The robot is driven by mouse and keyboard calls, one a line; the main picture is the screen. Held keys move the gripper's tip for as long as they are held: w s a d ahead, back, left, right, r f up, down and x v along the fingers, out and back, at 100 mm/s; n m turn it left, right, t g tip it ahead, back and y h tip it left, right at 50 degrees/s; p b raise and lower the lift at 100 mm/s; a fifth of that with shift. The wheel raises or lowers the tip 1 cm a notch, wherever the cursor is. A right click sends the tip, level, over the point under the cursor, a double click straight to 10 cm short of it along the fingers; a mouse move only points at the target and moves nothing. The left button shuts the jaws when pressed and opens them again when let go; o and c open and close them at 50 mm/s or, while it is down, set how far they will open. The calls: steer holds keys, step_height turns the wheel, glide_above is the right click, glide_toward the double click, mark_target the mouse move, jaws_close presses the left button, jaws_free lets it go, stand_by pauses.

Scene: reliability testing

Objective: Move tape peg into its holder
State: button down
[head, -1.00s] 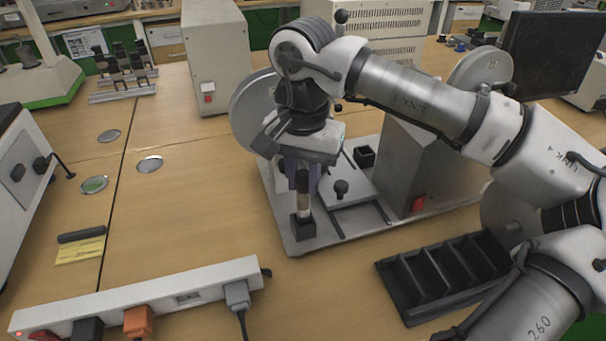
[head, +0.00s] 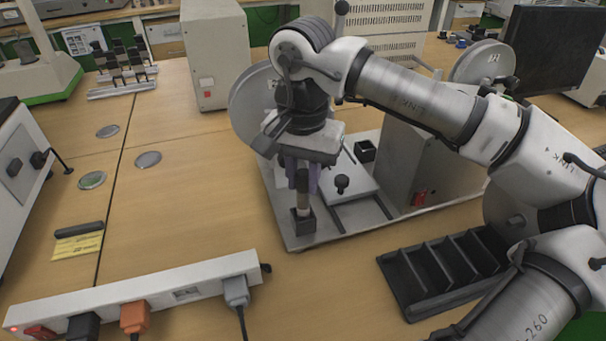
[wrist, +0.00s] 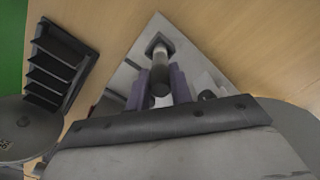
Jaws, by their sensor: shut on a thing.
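The tape peg (head: 302,203) stands upright, with a dark upper end and a light metallic middle. My gripper (head: 301,178) points down and is shut on its upper part, with purple-grey fingers on either side. In the wrist view, the peg (wrist: 161,72) shows between the fingers (wrist: 157,88). The peg's lower end meets a black square holder (head: 304,227) at the front corner of a grey base plate (head: 330,230). The holder (wrist: 159,43) also shows in the wrist view. How deep the peg sits is hidden.
A grey machine box (head: 405,165) stands behind right. A black divided tray (head: 400,282) lies front right, a power strip (head: 185,293) front left.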

steer(key=c, duration=0.6)
jaws_free()
steer(key=shift+r, duration=0.1)
steer(key=shift+r+p, duration=2.5)
steer(key=shift+r, duration=0.95)
steer(key=shift+s+f, duration=0.1)
